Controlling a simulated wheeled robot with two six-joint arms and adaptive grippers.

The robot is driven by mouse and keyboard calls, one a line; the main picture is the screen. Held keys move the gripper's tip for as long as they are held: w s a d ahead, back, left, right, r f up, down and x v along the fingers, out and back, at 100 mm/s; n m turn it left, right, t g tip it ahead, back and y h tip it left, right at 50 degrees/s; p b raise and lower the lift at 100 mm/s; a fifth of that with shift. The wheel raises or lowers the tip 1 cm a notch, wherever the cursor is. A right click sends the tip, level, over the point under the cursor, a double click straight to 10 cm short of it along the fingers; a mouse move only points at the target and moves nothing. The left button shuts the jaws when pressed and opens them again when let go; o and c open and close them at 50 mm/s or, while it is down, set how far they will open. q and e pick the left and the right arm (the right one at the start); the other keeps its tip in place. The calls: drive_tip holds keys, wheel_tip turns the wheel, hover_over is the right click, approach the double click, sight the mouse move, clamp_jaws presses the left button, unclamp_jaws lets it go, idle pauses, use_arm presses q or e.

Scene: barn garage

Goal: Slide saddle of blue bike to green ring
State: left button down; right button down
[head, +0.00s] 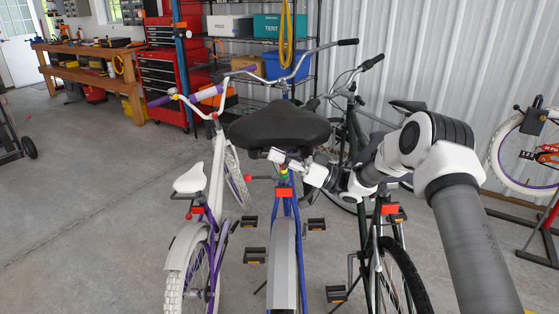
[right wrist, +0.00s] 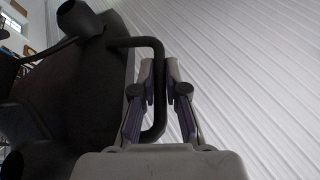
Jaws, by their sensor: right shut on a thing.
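The blue bike (head: 287,228) stands in the middle of the head view, seen from behind. Its wide black saddle (head: 280,125) sits on top of the seat post. Small coloured bands, with green and yellow among them (head: 284,176), show on the post below the saddle; their exact order is too small to tell. My right gripper (head: 277,156) is just under the saddle's rear edge. In the right wrist view its fingers (right wrist: 160,82) are shut on a bent black bar (right wrist: 158,50) that joins the dark saddle underside (right wrist: 95,90). My left gripper is not in view.
A white and purple bike (head: 190,185) stands close on the left, and a dark green bike (head: 372,235) close on the right. Shelves with bins (head: 285,65) and a red tool chest (head: 162,65) are behind. The floor (head: 90,210) at left is open.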

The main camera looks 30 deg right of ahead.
drive_tip(key=c, duration=1.3)
unclamp_jaws()
drive_tip(key=shift+c, duration=0.2)
drive_tip(key=shift+o, duration=0.7)
drive_tip(key=shift+w+f, duration=0.1)
drive_tip(key=shift+f, duration=0.05)
drive_tip(key=shift+d, duration=0.1)
drive_tip(key=v, duration=0.7)
drive_tip(key=shift+d+f, duration=0.15)
drive_tip(key=shift+f, duration=0.05)
